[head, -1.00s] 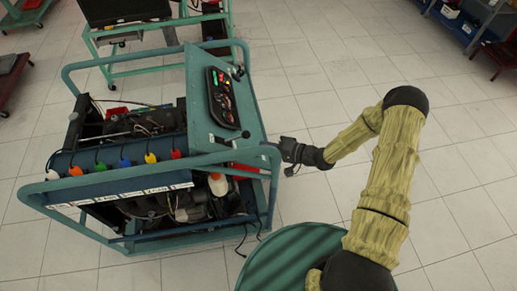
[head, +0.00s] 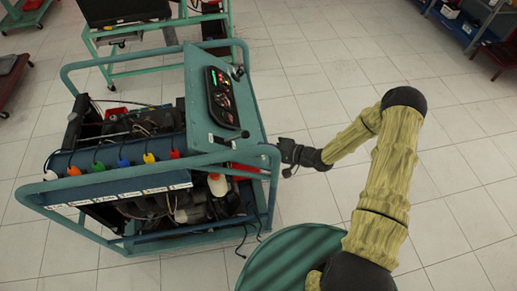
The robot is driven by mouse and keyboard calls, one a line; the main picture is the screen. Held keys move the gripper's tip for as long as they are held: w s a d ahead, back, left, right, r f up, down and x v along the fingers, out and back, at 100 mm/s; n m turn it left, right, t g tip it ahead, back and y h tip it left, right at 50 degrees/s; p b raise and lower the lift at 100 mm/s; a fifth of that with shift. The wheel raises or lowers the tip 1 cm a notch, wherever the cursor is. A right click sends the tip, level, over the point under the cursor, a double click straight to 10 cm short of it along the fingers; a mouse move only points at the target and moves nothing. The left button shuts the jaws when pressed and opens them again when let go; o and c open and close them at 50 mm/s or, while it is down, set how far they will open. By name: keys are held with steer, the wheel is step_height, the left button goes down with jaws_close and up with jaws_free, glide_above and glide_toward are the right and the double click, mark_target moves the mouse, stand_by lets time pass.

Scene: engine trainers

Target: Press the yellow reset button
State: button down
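The engine trainer (head: 190,170) stands at left centre, with a teal frame and a slanted control panel (head: 205,125). A dark instrument cluster (head: 222,97) with small red and green lights sits on that panel. A row of coloured pieces runs along the trainer's near side, and one of them is yellow (head: 149,158). I cannot tell whether this yellow piece is the reset button, and no button on the panel is clearly yellow. My gripper (head: 284,150) is just right of the trainer's near right corner, well away from the yellow piece. Its fingers are too small and dark to read.
The teal frame rail (head: 262,150) of the trainer lies close to my gripper. A loose cable (head: 246,236) hangs to the floor below it. Another green-framed stand (head: 150,55) is behind the trainer. The tiled floor to the right is clear, with blue shelving (head: 468,22) at the far right.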

steer(key=shift+s+a+f+b, duration=0.45)
steer(key=shift+a+f, duration=0.05)
steer(key=shift+f, duration=0.3)
stand_by(0.9)
steer(key=shift+d+r, duration=0.1)
steer(key=shift+r, duration=0.15)
steer(key=shift+d+r+p, duration=0.2)
steer(key=shift+r+p, duration=0.35)
steer(key=shift+w+d+r, duration=0.1)
steer(key=shift+r, duration=0.1)
steer(key=d+r, duration=0.1)
steer(key=d+r+p, duration=0.2)
steer(key=shift+w+d+r, duration=0.15)
steer(key=shift+w+r, duration=0.2)
steer(key=shift+r, duration=0.05)
steer(key=shift+w, duration=0.1)
stand_by(0.6)
